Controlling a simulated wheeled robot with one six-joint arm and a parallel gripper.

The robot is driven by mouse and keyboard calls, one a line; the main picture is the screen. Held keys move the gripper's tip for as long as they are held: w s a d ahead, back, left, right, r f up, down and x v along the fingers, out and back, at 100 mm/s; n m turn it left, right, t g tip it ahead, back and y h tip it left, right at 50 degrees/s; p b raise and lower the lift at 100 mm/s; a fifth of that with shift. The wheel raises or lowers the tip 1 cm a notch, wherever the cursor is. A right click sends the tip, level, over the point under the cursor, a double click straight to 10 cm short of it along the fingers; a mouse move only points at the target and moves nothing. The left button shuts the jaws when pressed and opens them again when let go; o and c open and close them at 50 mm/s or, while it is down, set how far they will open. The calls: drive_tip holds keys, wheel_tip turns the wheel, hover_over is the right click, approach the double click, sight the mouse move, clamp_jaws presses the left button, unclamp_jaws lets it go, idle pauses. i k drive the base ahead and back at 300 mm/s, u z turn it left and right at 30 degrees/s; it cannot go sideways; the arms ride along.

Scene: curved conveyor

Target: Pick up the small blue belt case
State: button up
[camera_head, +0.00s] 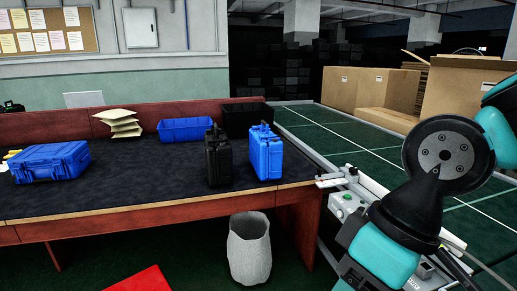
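A small blue case (266,155) stands upright near the right end of the dark-topped table, its handle up. A black case (219,160) stands upright close to its left. A larger blue case (50,163) lies flat at the left of the table. The green belt (335,140) runs beside the table's right end, and I see no case on its visible part. My arm is at the right, in front of the belt and apart from the cases. My gripper is not in view.
A grey waste basket (249,249) stands on the floor before the table. Cardboard boxes (466,92) are behind the belt. The table's middle front is clear.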

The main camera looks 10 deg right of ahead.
sight(266, 150)
drive_tip(key=i, duration=2.95)
drive_tip(key=z, duration=0.15)
